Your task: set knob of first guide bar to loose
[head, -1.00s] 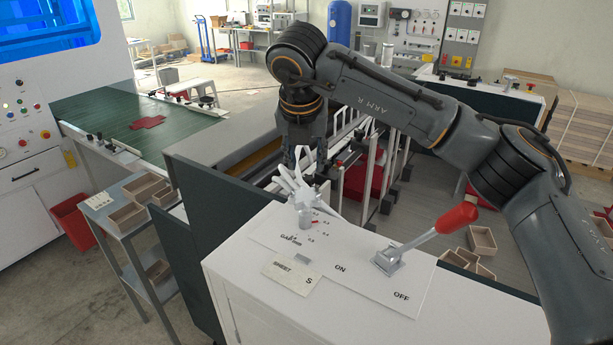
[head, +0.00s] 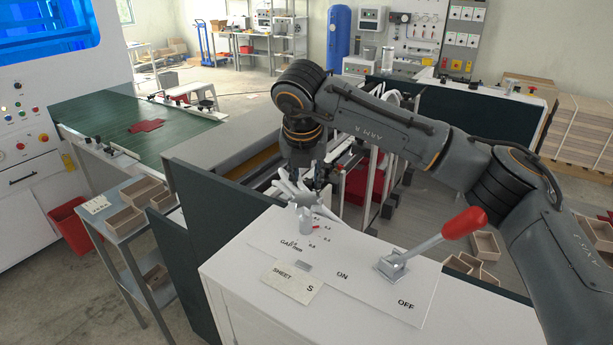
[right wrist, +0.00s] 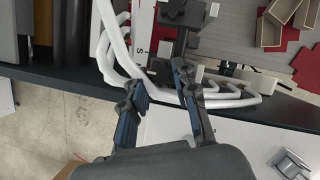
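My right gripper (head: 308,176) points down just behind the grey star-shaped handwheel (head: 300,195) on the white console. In the right wrist view its two fingers (right wrist: 157,78) are apart with nothing between them. White curved tubes and a dark block (right wrist: 160,70) lie just beyond the fingertips; contact cannot be told. Another dark block with a light clamp (right wrist: 187,14) is farther up that view. I cannot tell which of these is the first guide bar's knob, nor its setting. Rails with black knobs (head: 108,147) also lie along the green table. My left gripper is not in view.
The white console (head: 250,290) carries a red-handled lever (head: 463,222) and a SHEET S card (head: 291,281). White upright bars and red pieces stand in the machine bay behind it. A dark panel edge (right wrist: 70,82) runs below the gripper. Small wooden trays (head: 125,218) sit at left.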

